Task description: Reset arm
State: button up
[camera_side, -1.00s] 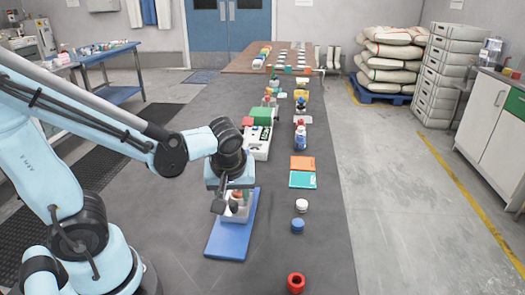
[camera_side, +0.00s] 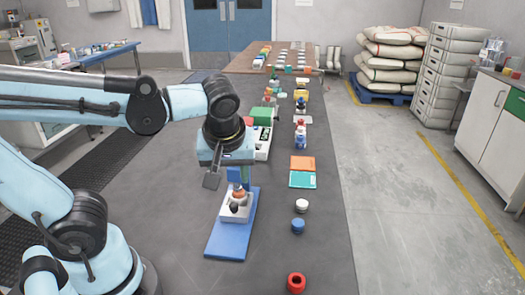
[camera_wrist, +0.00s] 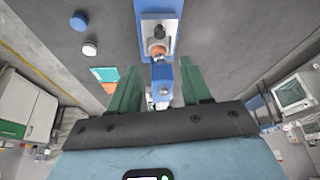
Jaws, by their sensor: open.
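The small grinder (camera_side: 235,212) has a white body with a brown-orange part and a dark top. It stands on a blue board (camera_side: 228,243) and also shows in the wrist view (camera_wrist: 158,45), ahead of the fingertips. A blue upright piece (camera_wrist: 162,76) shows between the fingers in the wrist view; I cannot tell whether it touches them. My gripper partly hides the area behind the grinder in the side view.
A red ring-like cup (camera_side: 296,283), a blue-capped jar (camera_side: 298,226) and a white-capped jar (camera_side: 301,205) stand right of the board. Orange (camera_side: 302,163) and teal (camera_side: 302,180) flat pieces lie farther back. A white device (camera_side: 262,143) stands behind. The grey table's front right is mostly clear.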

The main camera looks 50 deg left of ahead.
jog(key=m+t+h, duration=0.1)
jog(key=m, duration=0.2)
jog(key=w+f+m+t+h, duration=0.1)
jog(key=m+t, duration=0.1)
jog(key=m, duration=0.2)
jog(key=w+d+m+t+h, duration=0.1)
jog(key=m, duration=0.3)
jog(key=shift+w+f+t+h, duration=0.15)
jog(key=shift+f+t+h, duration=0.15)
jog(key=shift+h, duration=0.1)
